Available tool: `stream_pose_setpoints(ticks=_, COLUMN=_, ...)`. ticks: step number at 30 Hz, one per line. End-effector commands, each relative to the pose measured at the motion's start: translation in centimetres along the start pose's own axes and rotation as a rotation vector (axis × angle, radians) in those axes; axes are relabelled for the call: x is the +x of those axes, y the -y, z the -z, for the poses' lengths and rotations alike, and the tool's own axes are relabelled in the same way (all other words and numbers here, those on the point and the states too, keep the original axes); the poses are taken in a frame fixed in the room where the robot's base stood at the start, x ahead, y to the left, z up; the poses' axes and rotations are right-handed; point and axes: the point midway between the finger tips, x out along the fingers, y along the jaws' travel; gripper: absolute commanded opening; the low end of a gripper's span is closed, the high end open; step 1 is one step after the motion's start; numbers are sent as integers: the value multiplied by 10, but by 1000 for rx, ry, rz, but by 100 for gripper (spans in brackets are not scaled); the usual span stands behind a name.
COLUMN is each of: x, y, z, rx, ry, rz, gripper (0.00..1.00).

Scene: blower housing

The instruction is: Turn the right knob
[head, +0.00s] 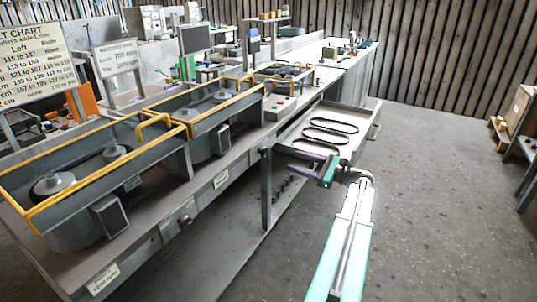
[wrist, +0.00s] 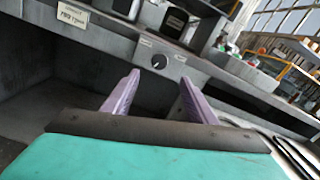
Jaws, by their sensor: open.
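In the wrist view, a round dark knob (wrist: 159,61) with a light pointer mark sits on a grey panel on the bench front, with small labels above it. My gripper (wrist: 160,80) is open, its two purple fingers apart, with the knob seen between and beyond the tips. I see no contact with it. In the head view my gripper (head: 298,158) is beside the bench front, by the tray. The small knob (head: 265,152) on the bench front is hard to make out there. Another knob (head: 186,219) sits further left along the same front.
A tray (head: 361,135) with several dark belts stands close by my gripper. Yellow-framed blower housings (head: 70,212) line the bench top (head: 145,205). A bench leg (head: 266,195) stands below the knob. The floor (head: 430,200) to the right is clear.

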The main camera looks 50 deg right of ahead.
Motion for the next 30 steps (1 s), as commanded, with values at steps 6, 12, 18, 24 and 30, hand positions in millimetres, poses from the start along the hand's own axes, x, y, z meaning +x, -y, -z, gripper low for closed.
stream_pose_setpoints(ticks=6, x=12, y=0, z=0, rx=0, ry=0, rz=-1, gripper=52)
stream_pose_setpoints(ticks=12, x=35, y=0, z=0, rx=-1, ry=0, rz=-2, gripper=52)
stream_pose_setpoints(ticks=18, x=64, y=0, z=0, rx=-1, ry=0, rz=-3, gripper=52)
stream_pose_setpoints(ticks=24, x=93, y=0, z=0, rx=-1, ry=0, rz=-3, gripper=52)
stream_pose_setpoints(ticks=30, x=119, y=0, z=0, rx=-1, ry=0, rz=-2, gripper=52)
